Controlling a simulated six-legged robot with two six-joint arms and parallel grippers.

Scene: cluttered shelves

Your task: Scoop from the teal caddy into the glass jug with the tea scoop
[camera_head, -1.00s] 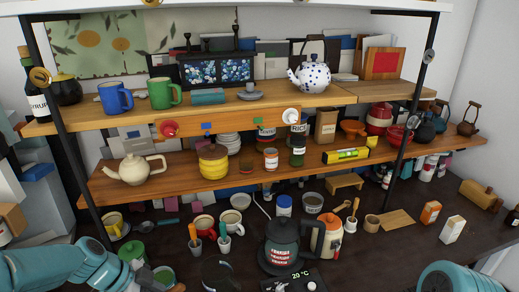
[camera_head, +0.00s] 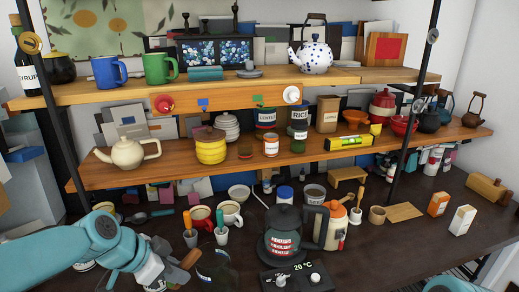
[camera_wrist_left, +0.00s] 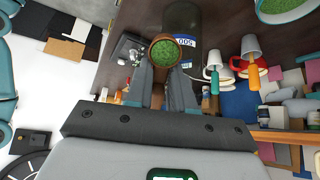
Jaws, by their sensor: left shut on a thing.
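My left gripper (camera_head: 168,274) is shut on the brown tea scoop (camera_head: 189,259). In the left wrist view the scoop's round bowl (camera_wrist_left: 172,50) is full of green leaf-like stuff, beyond the gripper's fingertips (camera_wrist_left: 168,72). The dark see-through glass jug (camera_head: 214,272) stands just right of the scoop in the head view. In the wrist view the jug (camera_wrist_left: 193,18) is behind the scoop bowl; I cannot tell if the bowl is over its mouth. The teal caddy (camera_wrist_left: 290,12), with green contents, is at the wrist view's top right; my arm hides it in the head view. My right gripper is out of view.
A dark kettle (camera_head: 284,235) and a temperature base (camera_head: 297,277) stand right of the jug. Cups with upright tools (camera_head: 222,234) and a red mug (camera_head: 201,216) are behind it. The shelf (camera_head: 180,172) overhangs the back of the counter. The counter's right front is fairly clear.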

